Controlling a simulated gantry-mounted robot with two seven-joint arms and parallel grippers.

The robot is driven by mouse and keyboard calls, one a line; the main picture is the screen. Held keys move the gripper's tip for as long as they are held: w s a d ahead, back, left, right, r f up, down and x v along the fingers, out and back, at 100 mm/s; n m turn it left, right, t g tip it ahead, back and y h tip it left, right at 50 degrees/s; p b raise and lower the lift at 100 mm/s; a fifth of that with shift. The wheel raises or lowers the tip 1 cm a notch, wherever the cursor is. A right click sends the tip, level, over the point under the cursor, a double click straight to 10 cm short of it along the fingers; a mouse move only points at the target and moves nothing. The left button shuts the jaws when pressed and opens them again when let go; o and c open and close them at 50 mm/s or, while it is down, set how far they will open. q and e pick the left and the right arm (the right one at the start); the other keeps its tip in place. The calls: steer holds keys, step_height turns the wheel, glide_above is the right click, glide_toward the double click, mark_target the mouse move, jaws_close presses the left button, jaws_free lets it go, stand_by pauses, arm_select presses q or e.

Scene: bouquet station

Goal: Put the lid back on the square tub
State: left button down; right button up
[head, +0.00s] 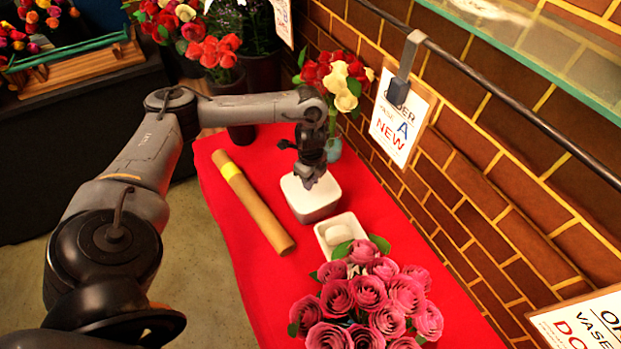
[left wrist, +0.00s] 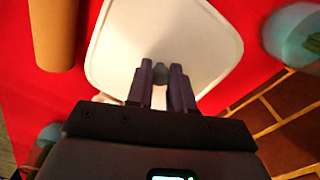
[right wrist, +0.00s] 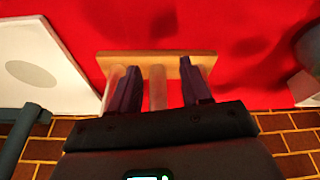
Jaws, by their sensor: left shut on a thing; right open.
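My left gripper (head: 311,178) comes down over the lid.
A brown tube with a yellow band (head: 258,208) lies left of the tub. A small white dish (head: 322,238) and pink roses (head: 365,305) are in front. A vase of flowers (head: 335,80) stands behind. A brick wall (head: 480,180) borders the right. A tan slab (right wrist: 155,58) is near my right fingers.

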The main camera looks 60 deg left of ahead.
stand_by(0.4)
arm_select(q)
steer(key=shift+p, duration=0.45)
stand_by(0.4)
steer(key=shift+p, duration=0.4)
stand_by(0.5)
stand_by(0.9)
steer(key=shift+f+p, duration=0.15)
steer(key=shift+p, duration=0.25)
steer(key=shift+p, duration=0.45)
stand_by(0.6)
stand_by(0.3)
steer(key=c, duration=0.9)
jaws_free()
steer(key=shift+o, duration=0.4)
